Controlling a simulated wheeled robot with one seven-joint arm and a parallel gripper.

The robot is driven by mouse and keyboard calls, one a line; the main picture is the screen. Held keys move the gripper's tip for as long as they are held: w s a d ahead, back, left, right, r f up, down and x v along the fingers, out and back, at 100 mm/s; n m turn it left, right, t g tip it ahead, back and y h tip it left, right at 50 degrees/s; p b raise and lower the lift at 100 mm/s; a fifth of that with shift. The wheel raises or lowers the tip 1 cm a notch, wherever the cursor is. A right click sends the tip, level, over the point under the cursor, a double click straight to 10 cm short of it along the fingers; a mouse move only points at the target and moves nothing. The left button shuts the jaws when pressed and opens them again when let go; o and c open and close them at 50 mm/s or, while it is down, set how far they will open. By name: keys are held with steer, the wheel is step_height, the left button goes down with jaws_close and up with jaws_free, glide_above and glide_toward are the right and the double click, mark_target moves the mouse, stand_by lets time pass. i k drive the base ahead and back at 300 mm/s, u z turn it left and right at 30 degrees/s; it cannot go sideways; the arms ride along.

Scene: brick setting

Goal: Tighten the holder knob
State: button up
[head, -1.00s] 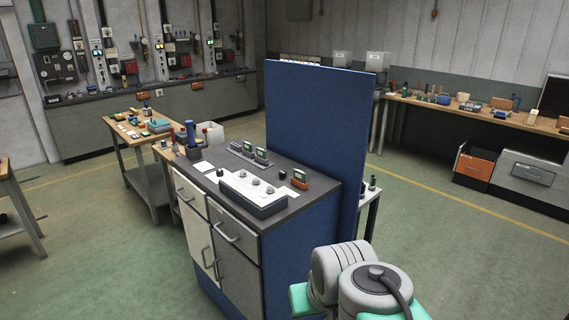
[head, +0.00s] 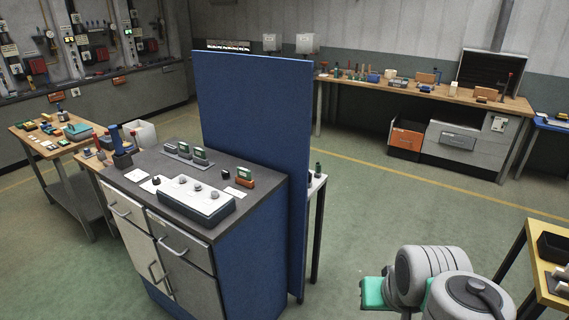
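A low dark box with a white top (head: 196,199) sits on the dark top of a cabinet (head: 150,165), and several grey knobs stand on it. One knob (head: 181,182) is near the middle of the white top. I cannot tell which part is the holder knob. My arm shows as grey rounded links with green parts at the bottom right, apart from the cabinet. My gripper is not in view.
A tall blue panel (head: 255,140) stands along the cabinet's right side. A yellow-edged table (head: 545,262) is at the far right. Workbenches (head: 420,92) line the back wall. Green floor (head: 390,200) is clear between the cabinet and the back bench.

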mark_target(225, 173)
steer(key=z, duration=0.1)
steer(key=i, duration=1.9)
steer(key=u, duration=2.8)
steer(key=i, duration=0.5)
steer(key=z, duration=0.05)
